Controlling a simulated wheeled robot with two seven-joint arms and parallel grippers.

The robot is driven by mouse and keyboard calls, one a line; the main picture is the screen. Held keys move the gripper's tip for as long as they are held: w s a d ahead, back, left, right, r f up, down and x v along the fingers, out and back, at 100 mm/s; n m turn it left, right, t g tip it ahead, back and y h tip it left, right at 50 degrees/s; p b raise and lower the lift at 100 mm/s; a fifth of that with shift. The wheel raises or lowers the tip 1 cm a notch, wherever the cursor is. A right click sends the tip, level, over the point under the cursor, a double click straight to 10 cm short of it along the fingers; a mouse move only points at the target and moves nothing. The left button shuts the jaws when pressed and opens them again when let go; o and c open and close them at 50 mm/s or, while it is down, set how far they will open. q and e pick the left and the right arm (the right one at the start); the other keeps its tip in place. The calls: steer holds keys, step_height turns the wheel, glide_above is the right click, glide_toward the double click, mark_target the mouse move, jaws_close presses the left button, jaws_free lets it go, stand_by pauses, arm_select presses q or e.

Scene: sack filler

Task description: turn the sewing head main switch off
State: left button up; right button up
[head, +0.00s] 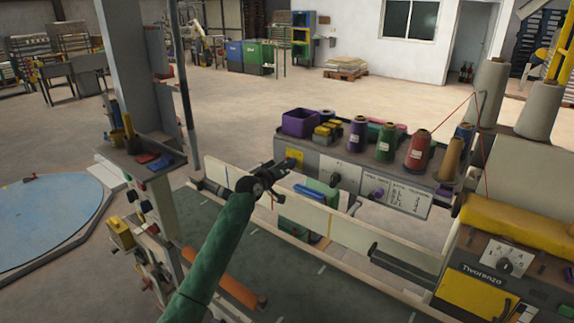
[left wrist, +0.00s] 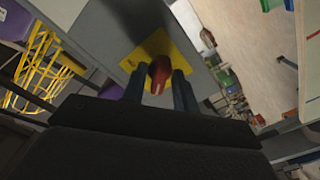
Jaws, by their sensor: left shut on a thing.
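The main switch is a red knob (left wrist: 160,72) on a yellow plate (left wrist: 184,47), seen in the left wrist view. The same yellow plate (head: 295,155) shows in the head view at the left end of the grey machine panel. My left gripper (head: 289,165) reaches the panel there. In the left wrist view, the fingers (left wrist: 158,90) lie on either side of the red knob and are shut on it. In the head view the knob is hidden by the gripper. My right gripper is not in view.
Thread cones (head: 419,150) and a purple bin (head: 300,122) stand on top of the panel. A grey post (head: 135,70) stands at the left. A white rail (head: 300,207) runs below.

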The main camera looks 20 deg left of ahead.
arm_select(q)
steer(key=shift+n, duration=0.8)
steer(key=o, duration=0.7)
steer(key=shift+c, duration=0.2)
steer(key=shift+a, duration=0.1)
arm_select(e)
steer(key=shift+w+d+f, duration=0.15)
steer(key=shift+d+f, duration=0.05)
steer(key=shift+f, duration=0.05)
arm_select(q)
steer(key=shift+s, duration=0.1)
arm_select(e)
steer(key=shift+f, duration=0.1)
